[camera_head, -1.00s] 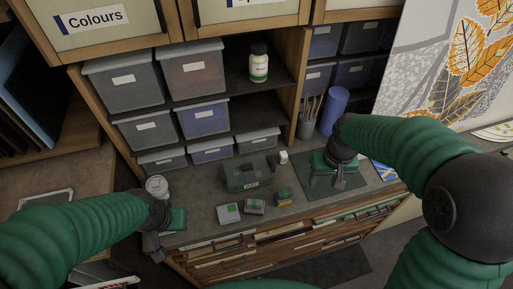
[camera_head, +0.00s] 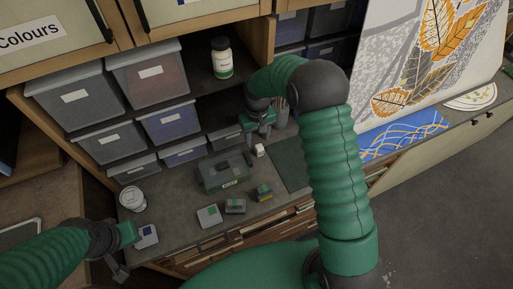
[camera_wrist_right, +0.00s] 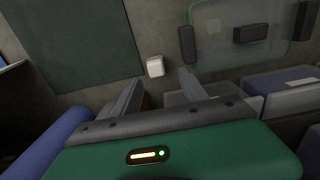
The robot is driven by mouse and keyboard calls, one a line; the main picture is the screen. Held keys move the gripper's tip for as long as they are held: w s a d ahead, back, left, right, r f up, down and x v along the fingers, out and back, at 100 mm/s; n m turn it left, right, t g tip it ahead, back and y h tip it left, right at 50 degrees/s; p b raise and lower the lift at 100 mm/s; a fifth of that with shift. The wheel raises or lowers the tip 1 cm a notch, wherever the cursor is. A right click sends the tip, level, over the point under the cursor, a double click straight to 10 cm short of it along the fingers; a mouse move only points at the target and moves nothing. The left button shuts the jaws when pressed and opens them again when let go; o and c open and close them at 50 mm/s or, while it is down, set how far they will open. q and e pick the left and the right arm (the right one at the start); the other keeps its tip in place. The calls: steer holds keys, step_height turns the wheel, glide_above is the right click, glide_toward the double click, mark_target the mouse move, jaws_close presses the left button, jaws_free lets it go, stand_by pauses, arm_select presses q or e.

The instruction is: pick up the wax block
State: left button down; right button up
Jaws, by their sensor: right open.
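A small white block (camera_head: 259,150), which looks like the wax block, sits on the bench to the right of the clear box (camera_head: 222,172). The right wrist view shows it too (camera_wrist_right: 155,67), just beyond the fingertips and between their lines. My right gripper (camera_head: 260,137) is over the back of the bench, above and behind the white block. In the right wrist view its two fingers (camera_wrist_right: 158,90) are apart with nothing between them. My left gripper (camera_head: 120,262) is low at the bench's left front; its jaw gap is not clear.
A dark green mat (camera_head: 291,164) lies right of the white block. A white-lidded jar (camera_head: 132,198) stands at the left. Drawer bins (camera_head: 168,121) and a brush holder (camera_head: 281,117) stand behind.

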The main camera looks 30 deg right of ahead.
mark_target(260, 146)
steer(key=f+p, duration=0.1)
steer(key=d+f+p, duration=0.1)
steer(key=f, duration=0.1)
steer(key=f+p, duration=0.1)
steer(key=f, duration=0.1)
steer(key=shift+s+d, duration=0.2)
steer(key=shift+s, duration=0.1)
steer(key=shift+a+f, duration=0.1)
steer(key=shift+f, duration=0.15)
steer(key=shift+a, duration=0.35)
steer(key=shift+w+a, duration=0.1)
steer(key=shift+a, duration=0.1)
steer(key=c, duration=0.5)
steer(key=shift+d, duration=0.1)
steer(key=c, duration=0.4)
steer(key=shift+d, duration=0.1)
jaws_close()
arm_select(q)
steer(key=r, duration=0.1)
steer(key=d+r, duration=0.1)
steer(key=r, duration=0.1)
steer(key=shift+s+d+r, duration=0.1)
steer(key=shift+d+r, duration=0.05)
arm_select(e)
steer(key=shift+d, duration=0.25)
